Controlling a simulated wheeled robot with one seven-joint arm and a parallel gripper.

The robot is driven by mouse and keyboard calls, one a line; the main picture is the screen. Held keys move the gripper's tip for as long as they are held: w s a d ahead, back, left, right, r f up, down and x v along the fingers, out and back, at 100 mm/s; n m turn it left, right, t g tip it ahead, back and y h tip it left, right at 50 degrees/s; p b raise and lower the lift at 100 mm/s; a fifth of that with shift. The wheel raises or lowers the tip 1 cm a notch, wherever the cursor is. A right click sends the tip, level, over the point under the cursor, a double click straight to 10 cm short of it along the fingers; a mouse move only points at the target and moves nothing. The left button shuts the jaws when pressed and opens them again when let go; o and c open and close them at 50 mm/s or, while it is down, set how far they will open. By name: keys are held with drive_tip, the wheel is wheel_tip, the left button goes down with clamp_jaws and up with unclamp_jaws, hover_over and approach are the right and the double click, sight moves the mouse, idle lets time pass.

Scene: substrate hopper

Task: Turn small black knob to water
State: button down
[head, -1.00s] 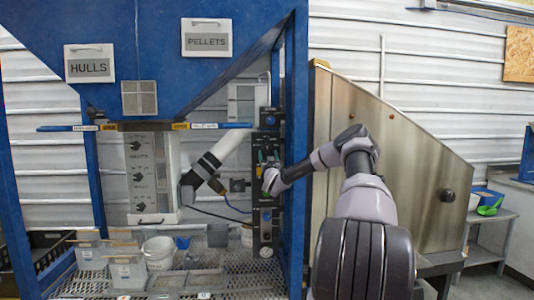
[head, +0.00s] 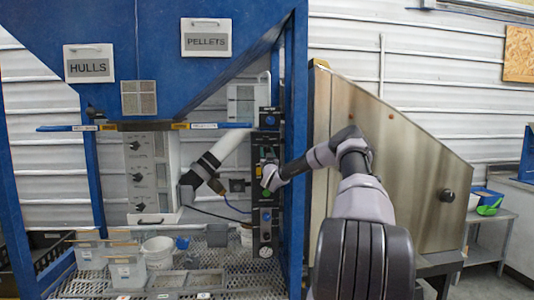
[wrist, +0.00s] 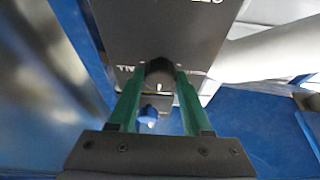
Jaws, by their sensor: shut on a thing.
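The black control panel (head: 266,203) stands upright along the blue frame post in the head view, with several knobs and buttons. My gripper (head: 266,176) is at its middle section. In the wrist view my gripper's two green fingers (wrist: 159,78) are shut on the small black knob (wrist: 159,69), one finger on each side. White lettering shows on the panel face (wrist: 190,38) beside the knob, partly covered by the fingers, and I cannot read it fully. The knob's pointer direction cannot be told. In the head view the gripper hides the knob.
A white cabinet (head: 152,175) with several black knobs stands left, beside a white pipe (head: 224,152). Buckets (head: 158,252) stand on the grated floor. A steel hopper (head: 395,190) stands close to the right of my arm.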

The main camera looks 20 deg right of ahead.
drive_tip(key=m+g+h, duration=0.1)
drive_tip(key=m+h, duration=0.1)
drive_tip(key=m, duration=0.3)
drive_tip(key=shift+a, duration=0.15)
drive_tip(key=shift+m+g+h, duration=0.55)
drive_tip(key=shift+m+h, duration=0.05)
drive_tip(key=shift+m, duration=0.9)
drive_tip(key=shift+m+g+h, duration=0.55)
drive_tip(key=shift+m+h, duration=0.05)
drive_tip(key=shift+m, duration=0.9)
drive_tip(key=shift+c, duration=1.7)
unclamp_jaws()
